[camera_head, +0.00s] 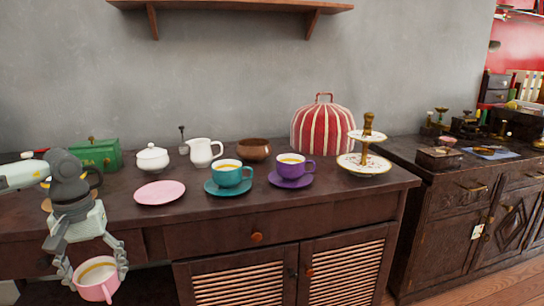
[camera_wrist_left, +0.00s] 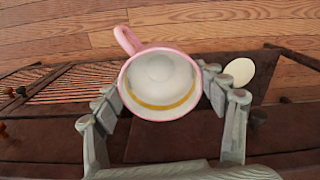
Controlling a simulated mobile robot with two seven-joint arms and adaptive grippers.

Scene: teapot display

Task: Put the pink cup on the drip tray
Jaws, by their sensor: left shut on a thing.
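The pink cup (camera_head: 96,279) is held by my left gripper (camera_head: 95,270) at the lower left, in front of the sideboard and lower in the picture than its top. The fingers are shut around the cup from both sides. In the left wrist view the pink cup (camera_wrist_left: 160,84) is between the fingers, its handle pointing to the upper left. A pale content with a yellow-brown ring shows inside. I cannot pick out a drip tray for certain in either view. My left arm hides part of the sideboard's left end. My right gripper is not in view.
On the sideboard (camera_head: 350,207) stand a pink saucer (camera_head: 160,192), a teal cup (camera_head: 228,176), a purple cup (camera_head: 293,170), a white sugar bowl (camera_head: 152,158), a white jug (camera_head: 205,153), a green box (camera_head: 98,154), a striped cosy (camera_head: 323,130) and a tiered stand (camera_head: 364,164).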

